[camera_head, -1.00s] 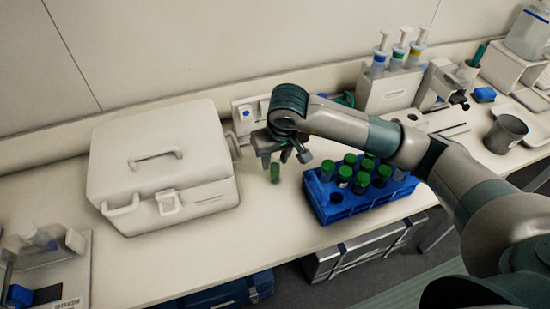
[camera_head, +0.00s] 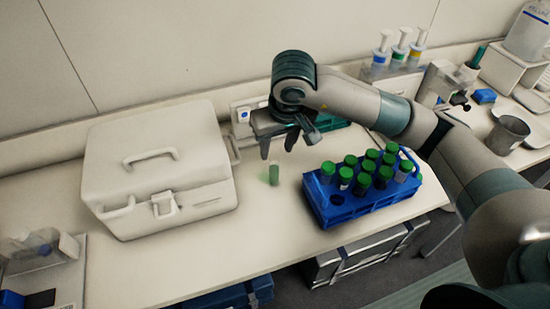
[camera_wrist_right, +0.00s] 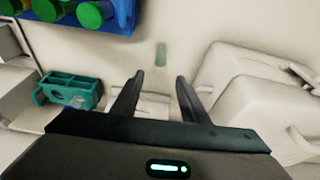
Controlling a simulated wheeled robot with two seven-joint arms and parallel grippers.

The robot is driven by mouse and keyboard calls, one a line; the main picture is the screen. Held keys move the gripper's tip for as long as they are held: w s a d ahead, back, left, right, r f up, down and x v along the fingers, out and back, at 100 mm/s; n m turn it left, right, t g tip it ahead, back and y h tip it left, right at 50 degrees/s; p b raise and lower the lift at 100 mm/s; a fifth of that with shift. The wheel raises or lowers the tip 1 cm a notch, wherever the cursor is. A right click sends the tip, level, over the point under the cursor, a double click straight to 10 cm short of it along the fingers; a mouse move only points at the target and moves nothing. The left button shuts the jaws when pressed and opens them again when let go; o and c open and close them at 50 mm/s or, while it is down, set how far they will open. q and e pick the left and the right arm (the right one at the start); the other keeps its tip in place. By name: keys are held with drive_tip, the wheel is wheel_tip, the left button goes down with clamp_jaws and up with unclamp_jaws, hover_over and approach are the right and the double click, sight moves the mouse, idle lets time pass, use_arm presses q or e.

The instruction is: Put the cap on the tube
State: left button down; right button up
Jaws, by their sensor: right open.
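Several green-capped tubes stand in the blue rack (camera_head: 340,213). My left gripper is not in view.
A closed white case (camera_head: 160,165) stands left of the tube. A teal holder (camera_wrist_right: 72,91) lies on the bench near the wall. The bench in front of the tube is clear.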

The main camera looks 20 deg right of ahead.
drive_tip(key=shift+b+v, duration=0.55)
drive_tip(key=shift+v, duration=1.9)
